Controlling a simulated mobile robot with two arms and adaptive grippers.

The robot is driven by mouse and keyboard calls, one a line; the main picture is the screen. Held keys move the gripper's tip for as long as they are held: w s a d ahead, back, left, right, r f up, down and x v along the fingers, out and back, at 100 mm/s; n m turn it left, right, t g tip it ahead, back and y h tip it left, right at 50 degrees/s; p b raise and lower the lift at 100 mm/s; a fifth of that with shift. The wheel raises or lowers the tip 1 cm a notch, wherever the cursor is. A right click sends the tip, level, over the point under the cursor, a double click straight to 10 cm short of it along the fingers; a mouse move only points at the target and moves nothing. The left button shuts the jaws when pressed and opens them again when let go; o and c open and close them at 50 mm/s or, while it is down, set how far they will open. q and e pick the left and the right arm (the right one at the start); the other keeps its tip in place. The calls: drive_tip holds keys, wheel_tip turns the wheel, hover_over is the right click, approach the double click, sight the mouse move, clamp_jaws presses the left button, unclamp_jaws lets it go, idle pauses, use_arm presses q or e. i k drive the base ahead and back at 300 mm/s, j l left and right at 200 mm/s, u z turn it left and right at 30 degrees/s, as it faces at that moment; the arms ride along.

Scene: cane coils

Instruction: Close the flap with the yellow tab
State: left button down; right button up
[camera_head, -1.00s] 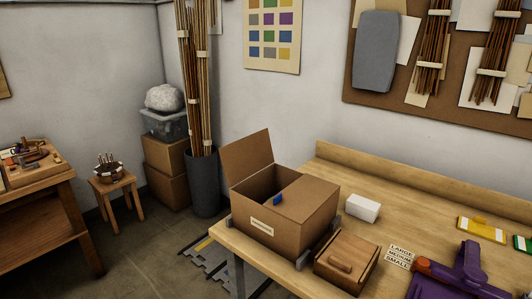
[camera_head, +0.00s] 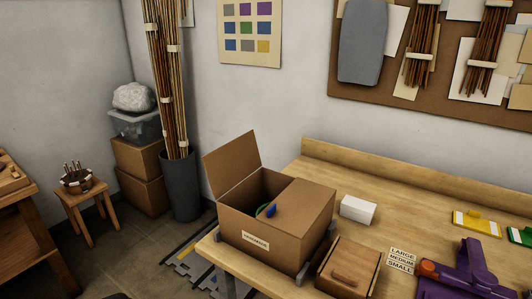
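A brown cardboard box (camera_head: 258,242) with a small label on its front stands at the left end of the wooden workbench. Its left flap (camera_head: 232,165) stands up, leaning outward to the left. Its right flap (camera_head: 303,205) lies down over the right part of the opening, with a blue tab (camera_head: 271,211) at its inner edge. A bit of something green (camera_head: 263,209) shows in the opening beside the blue tab. I see no yellow tab on the box from here. Neither of my grippers is in view.
A wooden lidded box (camera_head: 347,268) stands close to the carton's right, with a white block (camera_head: 358,209) behind. A purple object (camera_head: 462,268) and a yellow-and-white item (camera_head: 477,222) lie further right. A dark bin of canes (camera_head: 181,185) stands behind left.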

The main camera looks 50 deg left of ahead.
sight(227, 165)
drive_tip(key=j+z, duration=0.15)
drive_tip(key=j, duration=0.55)
drive_tip(key=j+z, duration=0.15)
drive_tip(key=j, duration=0.55)
drive_tip(key=j+z, duration=0.15)
drive_tip(key=j, duration=0.5)
drive_tip(key=k+j+z, duration=0.15)
drive_tip(key=j, duration=0.55)
drive_tip(key=k+j, duration=0.1)
drive_tip(key=j, duration=1.35)
drive_tip(key=k, duration=0.05)
